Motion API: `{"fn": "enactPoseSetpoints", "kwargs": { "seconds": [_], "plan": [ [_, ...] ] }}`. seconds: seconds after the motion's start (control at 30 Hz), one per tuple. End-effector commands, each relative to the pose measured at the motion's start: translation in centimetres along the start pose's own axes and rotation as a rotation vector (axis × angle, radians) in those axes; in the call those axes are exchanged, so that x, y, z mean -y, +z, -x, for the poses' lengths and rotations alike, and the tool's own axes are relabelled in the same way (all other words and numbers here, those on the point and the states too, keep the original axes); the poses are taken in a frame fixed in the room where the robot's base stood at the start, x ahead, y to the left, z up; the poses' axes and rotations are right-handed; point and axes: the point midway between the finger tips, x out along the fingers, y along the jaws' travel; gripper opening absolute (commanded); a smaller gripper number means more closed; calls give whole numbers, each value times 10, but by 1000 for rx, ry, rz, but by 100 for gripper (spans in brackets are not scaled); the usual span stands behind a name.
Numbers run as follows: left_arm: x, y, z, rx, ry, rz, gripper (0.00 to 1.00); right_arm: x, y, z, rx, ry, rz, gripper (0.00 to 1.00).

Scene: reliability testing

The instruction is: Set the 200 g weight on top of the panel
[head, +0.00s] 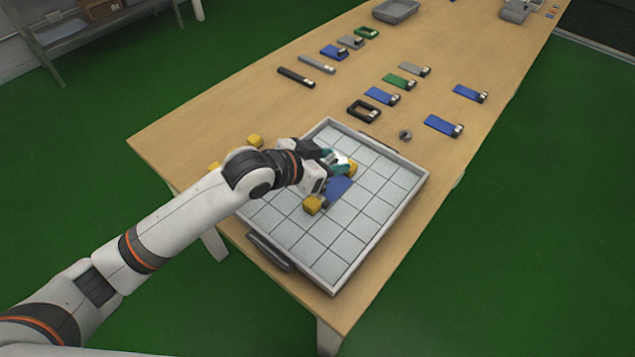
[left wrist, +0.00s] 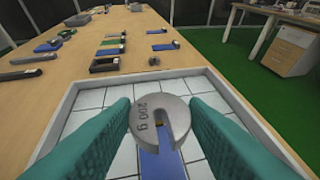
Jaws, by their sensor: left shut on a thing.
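My left gripper (head: 338,166) is shut on a grey slotted disc weight (left wrist: 147,113) marked "200 g". The teal fingers press it from both sides, and its slot points down in the left wrist view. The blue panel (head: 338,188) lies in the tiled tray, between yellow blocks (head: 313,205); part of it is hidden by my gripper. In the left wrist view the panel (left wrist: 160,165) shows below and behind the weight. The weight appears held over the panel's far end; I cannot tell whether they touch. My right gripper is not in view.
The white-rimmed tray (head: 385,236) has a dark handle (head: 268,250). More yellow blocks (head: 255,141) show beside my arm. A small grey round piece (head: 405,135) stands behind the tray. Several blue, green, grey and black parts lie farther back, with a grey bin (head: 396,12).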

Motion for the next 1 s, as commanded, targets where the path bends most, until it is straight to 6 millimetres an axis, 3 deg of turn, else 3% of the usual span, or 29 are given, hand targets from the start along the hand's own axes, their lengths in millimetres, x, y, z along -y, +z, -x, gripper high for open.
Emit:
{"fn": "enactPoseSetpoints", "kwargs": {
  "seconds": [0.1,0.27,0.5,0.9,0.93,1.0],
  "plan": [
    [0,-18,-10,-1,1,0,12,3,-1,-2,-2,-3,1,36],
    [-1,-28,-15,2,2,0,12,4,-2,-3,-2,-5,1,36],
    [-1,-56,-30,0,2,-1,12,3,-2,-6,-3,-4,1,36],
    [-1,-61,-33,2,2,-1,12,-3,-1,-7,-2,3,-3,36],
    [-1,-61,-33,0,3,-1,45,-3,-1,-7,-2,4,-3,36],
    [-1,-61,-33,0,2,-1,57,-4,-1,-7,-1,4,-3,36]
  ]
}}
